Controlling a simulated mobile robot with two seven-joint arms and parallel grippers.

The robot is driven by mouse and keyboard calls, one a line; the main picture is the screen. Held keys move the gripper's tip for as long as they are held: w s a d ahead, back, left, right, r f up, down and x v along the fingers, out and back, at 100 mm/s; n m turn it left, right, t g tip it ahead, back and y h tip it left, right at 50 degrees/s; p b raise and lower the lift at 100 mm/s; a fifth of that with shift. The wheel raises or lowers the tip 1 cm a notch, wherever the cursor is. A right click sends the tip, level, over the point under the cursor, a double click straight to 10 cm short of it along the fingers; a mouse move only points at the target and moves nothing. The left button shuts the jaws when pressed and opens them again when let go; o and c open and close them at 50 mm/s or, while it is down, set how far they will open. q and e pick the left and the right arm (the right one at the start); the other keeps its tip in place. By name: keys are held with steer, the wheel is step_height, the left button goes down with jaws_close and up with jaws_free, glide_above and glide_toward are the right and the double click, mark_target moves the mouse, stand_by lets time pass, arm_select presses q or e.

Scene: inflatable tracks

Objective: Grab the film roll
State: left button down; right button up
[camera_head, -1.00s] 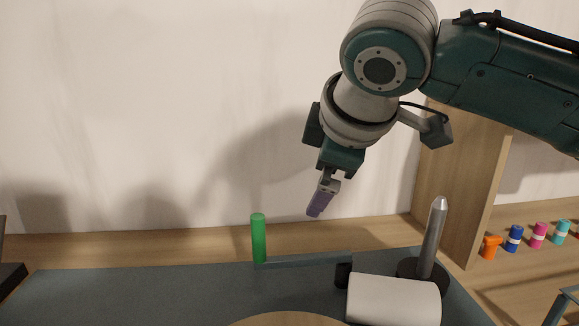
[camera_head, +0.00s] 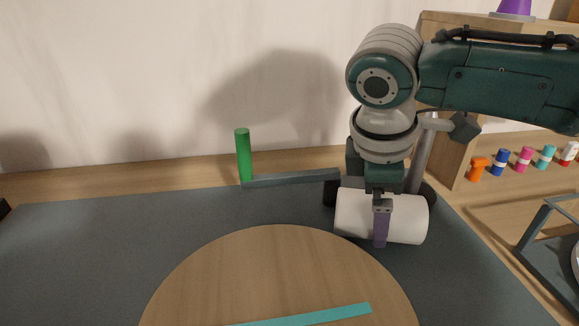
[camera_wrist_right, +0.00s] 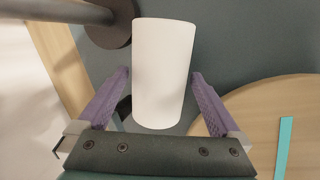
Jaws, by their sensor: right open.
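The film roll (camera_head: 348,212) is a white cylinder lying on its side on the grey-blue mat, to the right in the head view. My right gripper (camera_head: 381,243) points down over it, and one purple finger shows in front of the roll. In the right wrist view the white roll (camera_wrist_right: 163,75) lies between the two spread purple fingers of the right gripper (camera_wrist_right: 160,75). There are gaps on both sides, so the gripper is open around it and not holding it. My left gripper is not in view.
A grey metal post (camera_head: 421,165) on a round dark base stands just behind the roll. A green upright cylinder (camera_head: 243,155) with a grey bar stands left. A round wooden board (camera_head: 270,265) bears a teal strip (camera_head: 310,315). Colourful small pots (camera_head: 500,161) line the right.

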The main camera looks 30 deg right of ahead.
steer(key=shift+d+f, duration=0.1)
steer(key=shift+f, duration=0.25)
steer(key=shift+c, duration=0.2)
steer(key=shift+w+r, duration=0.1)
jaws_close()
